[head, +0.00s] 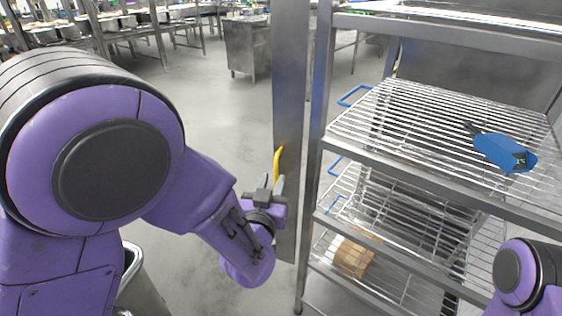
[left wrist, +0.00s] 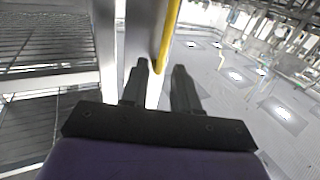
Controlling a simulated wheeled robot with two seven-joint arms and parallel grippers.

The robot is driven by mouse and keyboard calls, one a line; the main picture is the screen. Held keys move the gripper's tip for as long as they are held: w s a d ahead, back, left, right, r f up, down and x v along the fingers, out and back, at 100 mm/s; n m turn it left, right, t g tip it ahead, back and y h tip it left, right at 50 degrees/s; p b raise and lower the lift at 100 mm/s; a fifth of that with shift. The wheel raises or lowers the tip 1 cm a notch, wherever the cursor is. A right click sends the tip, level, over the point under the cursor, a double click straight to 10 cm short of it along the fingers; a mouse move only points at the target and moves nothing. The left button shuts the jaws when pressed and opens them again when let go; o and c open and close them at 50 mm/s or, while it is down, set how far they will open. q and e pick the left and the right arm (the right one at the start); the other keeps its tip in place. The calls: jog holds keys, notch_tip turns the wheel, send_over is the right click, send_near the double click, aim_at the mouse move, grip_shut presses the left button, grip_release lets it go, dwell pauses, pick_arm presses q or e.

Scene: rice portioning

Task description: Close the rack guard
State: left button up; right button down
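The rack guard (head: 289,75) is a tall, narrow steel panel standing upright at the left side of the wire-shelf rack (head: 318,130), swung away from its front, so the shelves are open. A yellow handle (head: 277,163) is on the guard; it also shows in the left wrist view (left wrist: 171,35). My left gripper (head: 271,183) is at the handle's lower end. In the left wrist view its two fingers (left wrist: 161,72) are apart, with the handle's end appearing between them; I cannot tell whether they touch it. My right gripper is out of view.
A blue tool-like object (head: 503,152) lies on the rack's upper shelf, and a brown box (head: 354,256) sits low down. Blue handles (head: 354,96) stick out from the shelves. Open grey floor (head: 225,110) lies left of the guard, with a steel cabinet (head: 248,45) behind.

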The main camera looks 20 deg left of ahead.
aim_at(275, 170)
pick_arm(q)
jog(key=w, duration=0.2)
jog(key=w+a, duration=0.1)
jog(key=w, duration=0.2)
jog(key=shift+w+f, duration=0.15)
jog(key=shift+w, duration=0.5)
grip_shut()
jog(key=shift+w, duration=0.1)
